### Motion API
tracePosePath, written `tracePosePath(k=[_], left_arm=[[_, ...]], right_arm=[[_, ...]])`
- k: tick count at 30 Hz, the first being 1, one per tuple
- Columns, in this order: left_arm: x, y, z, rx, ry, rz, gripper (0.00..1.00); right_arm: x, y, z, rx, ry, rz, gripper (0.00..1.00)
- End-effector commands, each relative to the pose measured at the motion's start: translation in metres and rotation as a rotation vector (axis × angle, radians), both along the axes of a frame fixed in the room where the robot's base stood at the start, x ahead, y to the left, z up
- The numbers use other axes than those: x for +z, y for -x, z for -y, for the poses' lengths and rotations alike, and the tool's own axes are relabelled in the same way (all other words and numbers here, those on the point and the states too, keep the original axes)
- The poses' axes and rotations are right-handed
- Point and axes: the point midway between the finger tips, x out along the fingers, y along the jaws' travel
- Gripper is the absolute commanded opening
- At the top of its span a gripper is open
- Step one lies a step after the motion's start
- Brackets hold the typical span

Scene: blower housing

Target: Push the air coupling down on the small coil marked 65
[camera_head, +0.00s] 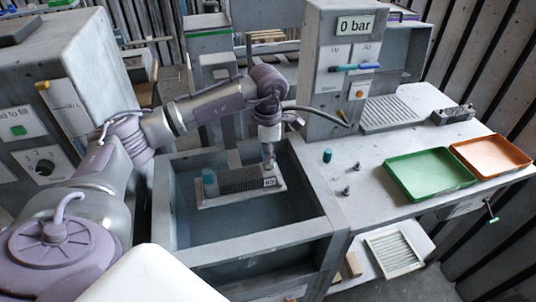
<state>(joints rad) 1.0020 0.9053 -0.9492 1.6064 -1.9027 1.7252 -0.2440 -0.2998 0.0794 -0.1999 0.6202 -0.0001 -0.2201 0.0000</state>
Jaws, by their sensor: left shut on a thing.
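The small coil (238,181) is a dark finned block lying in the open grey tank. A white label reading 65 is on its right end. A teal cap (210,183) stands at its left end. My left gripper (268,148) points down over the coil's right end and is shut on a small metallic piece, apparently the air coupling (269,163). The coupling's lower end is at the coil's right end; I cannot tell whether it is seated. A dark hose runs from behind the gripper to the right. My right gripper is not in view.
The tank's rim (329,228) surrounds the coil. On the right, a bench holds a loose teal cap (327,155), small dark fittings (347,190), a green tray (430,173) and an orange tray (490,155). The panel's display (355,26) reads 0 bar.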

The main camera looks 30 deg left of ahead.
Motion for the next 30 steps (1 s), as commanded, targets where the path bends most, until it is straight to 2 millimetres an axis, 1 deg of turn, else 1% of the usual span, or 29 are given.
tracePosePath(k=[4,13,14,18,19,27,30], left_arm=[[-0.0028,-0.0001,-0.0001,0.0,0.0,0.001,0.0],[-0.0021,-0.0001,-0.0001,0.0,0.0,0.001,0.0],[-0.0021,-0.0001,-0.0001,0.0,0.0,0.001,0.34],[-0.0022,-0.0001,-0.0001,0.0,-0.001,0.001,0.57],[-0.0022,-0.0001,-0.0001,0.0,0.0,0.0,0.6],[-0.0026,0.0002,-0.0001,0.0,-0.001,-0.001,0.6],[0.0027,-0.0003,-0.0002,0.0,0.0,0.001,0.6]], right_arm=[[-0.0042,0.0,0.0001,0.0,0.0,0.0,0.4],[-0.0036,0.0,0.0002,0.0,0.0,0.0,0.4],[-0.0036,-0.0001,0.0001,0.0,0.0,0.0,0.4],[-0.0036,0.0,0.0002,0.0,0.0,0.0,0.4],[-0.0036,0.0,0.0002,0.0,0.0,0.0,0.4],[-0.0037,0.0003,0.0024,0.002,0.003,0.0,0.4],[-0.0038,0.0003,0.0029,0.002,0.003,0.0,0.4]])
